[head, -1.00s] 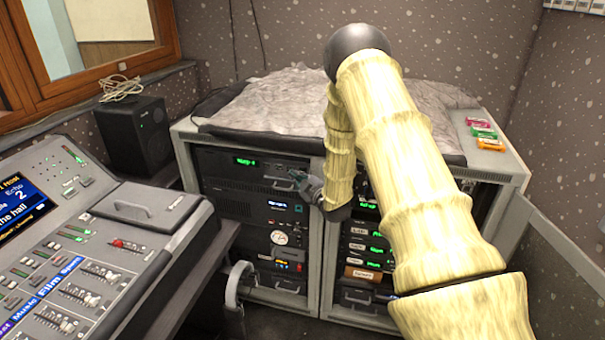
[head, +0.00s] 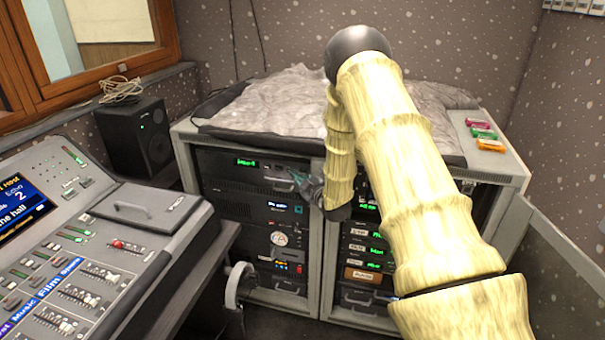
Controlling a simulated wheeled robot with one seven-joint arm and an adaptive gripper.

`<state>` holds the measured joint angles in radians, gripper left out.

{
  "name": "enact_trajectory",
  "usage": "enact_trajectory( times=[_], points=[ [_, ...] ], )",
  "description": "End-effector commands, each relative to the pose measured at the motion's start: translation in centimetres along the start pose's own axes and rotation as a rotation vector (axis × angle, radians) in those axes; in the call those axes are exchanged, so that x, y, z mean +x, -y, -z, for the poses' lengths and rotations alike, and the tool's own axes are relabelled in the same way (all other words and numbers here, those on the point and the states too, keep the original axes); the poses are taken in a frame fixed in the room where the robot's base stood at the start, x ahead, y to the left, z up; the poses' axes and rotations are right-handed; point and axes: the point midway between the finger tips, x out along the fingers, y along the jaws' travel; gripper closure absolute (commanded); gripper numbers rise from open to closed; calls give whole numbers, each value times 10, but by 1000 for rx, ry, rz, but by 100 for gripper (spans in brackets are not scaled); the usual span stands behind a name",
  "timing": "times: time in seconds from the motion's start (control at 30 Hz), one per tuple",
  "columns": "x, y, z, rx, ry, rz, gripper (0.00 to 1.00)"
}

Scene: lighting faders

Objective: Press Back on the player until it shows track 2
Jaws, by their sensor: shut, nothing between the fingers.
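The player appears to be the top unit (head: 225,166) in the left bay of the grey rack, with a small green display (head: 247,162). The display's text is too small to read for certain. My gripper (head: 298,178) is shut and empty, its tips at the right part of that unit's front. I cannot tell whether the tips touch a button. The Back button is not discernible; the gripper and my arm hide the area around the tips.
The rack (head: 188,165) has more units below and a grey cloth (head: 262,105) on top. A mixing desk (head: 150,208) stands at left, a black speaker (head: 134,137) behind it. Headphones (head: 238,285) hang at the rack's front left. Coloured items (head: 484,135) lie on the rack's right top.

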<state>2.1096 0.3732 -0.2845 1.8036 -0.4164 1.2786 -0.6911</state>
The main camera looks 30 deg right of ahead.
Motion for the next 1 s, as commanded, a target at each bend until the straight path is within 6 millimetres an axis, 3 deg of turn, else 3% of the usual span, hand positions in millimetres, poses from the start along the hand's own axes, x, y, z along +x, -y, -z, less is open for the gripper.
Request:
enact_trajectory(
  times=[1.0],
  points=[
    [6,-7,-4,-2,1,-4,100]
  ],
)
